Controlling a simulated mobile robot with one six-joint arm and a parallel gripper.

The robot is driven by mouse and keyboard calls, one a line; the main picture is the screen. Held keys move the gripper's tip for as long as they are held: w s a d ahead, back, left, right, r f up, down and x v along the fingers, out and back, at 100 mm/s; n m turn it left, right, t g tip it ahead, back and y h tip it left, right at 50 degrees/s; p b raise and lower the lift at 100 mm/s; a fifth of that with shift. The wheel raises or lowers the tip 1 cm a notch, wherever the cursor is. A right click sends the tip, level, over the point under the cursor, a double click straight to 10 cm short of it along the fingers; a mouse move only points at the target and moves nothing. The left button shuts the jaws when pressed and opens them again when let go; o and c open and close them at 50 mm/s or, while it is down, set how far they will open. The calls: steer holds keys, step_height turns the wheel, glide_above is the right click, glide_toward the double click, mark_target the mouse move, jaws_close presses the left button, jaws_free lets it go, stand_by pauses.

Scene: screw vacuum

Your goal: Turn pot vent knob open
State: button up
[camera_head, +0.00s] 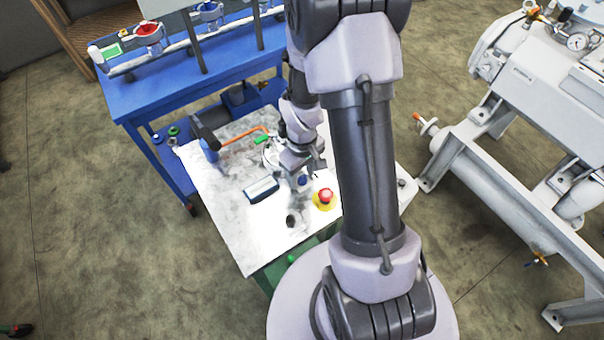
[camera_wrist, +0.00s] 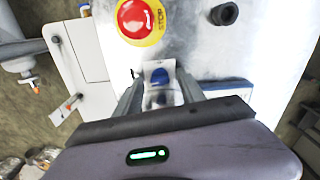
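A small blue knob (camera_wrist: 160,77) on a pale mount lies between my fingers in the wrist view. A blue spot (camera_head: 302,180) at my fingertips in the head view seems to be the same knob. My gripper (camera_wrist: 158,82) has its two fingers spread, one on each side of the knob, with a visible gap. I cannot tell how far the tips are above it. In the head view my gripper (camera_head: 300,178) points down over the marble-like table top, and my wrist partly hides what is behind it. The knob's turn position is unclear.
A red stop button on a yellow disc (camera_wrist: 140,20) is close to the knob. A black round part (camera_head: 291,221) and a dark-faced box (camera_head: 261,190) are on the white table (camera_head: 233,238). An orange bar (camera_head: 243,139) is behind. White machinery (camera_head: 530,75) stands right.

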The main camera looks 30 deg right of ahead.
mark_target(302, 177)
jaws_close()
steer(key=shift+m, duration=0.9)
steer(key=shift+o, duration=0.5)
jaws_free()
step_height(302, 177, up, 17)
steer(key=p, duration=0.6)
steer(key=shift+r, duration=0.2)
